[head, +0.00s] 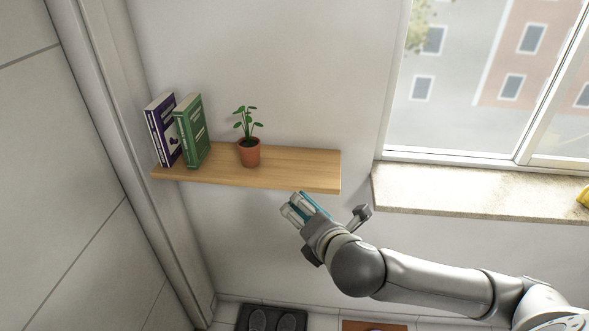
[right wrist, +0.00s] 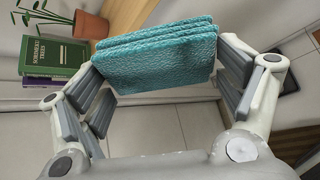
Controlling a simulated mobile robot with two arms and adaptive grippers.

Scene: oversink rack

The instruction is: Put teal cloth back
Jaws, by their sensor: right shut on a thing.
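The folded teal cloth (right wrist: 155,58) is between the fingers of my right gripper (right wrist: 158,95), which is shut on it. In the head view only a teal sliver of the cloth (head: 306,200) shows between the fingers. My right gripper (head: 304,206) is just below and in front of the right end of the wooden shelf (head: 290,175). The cloth is clear of the shelf in the head view. My left gripper is not in view.
The shelf bears a potted plant (head: 249,152) at its middle, and a green book (head: 192,133) and a purple book (head: 163,130) at its left end. Its right part is bare. A stone window sill (head: 470,192) lies to the right. Shoes on a dark mat (head: 250,318) are below.

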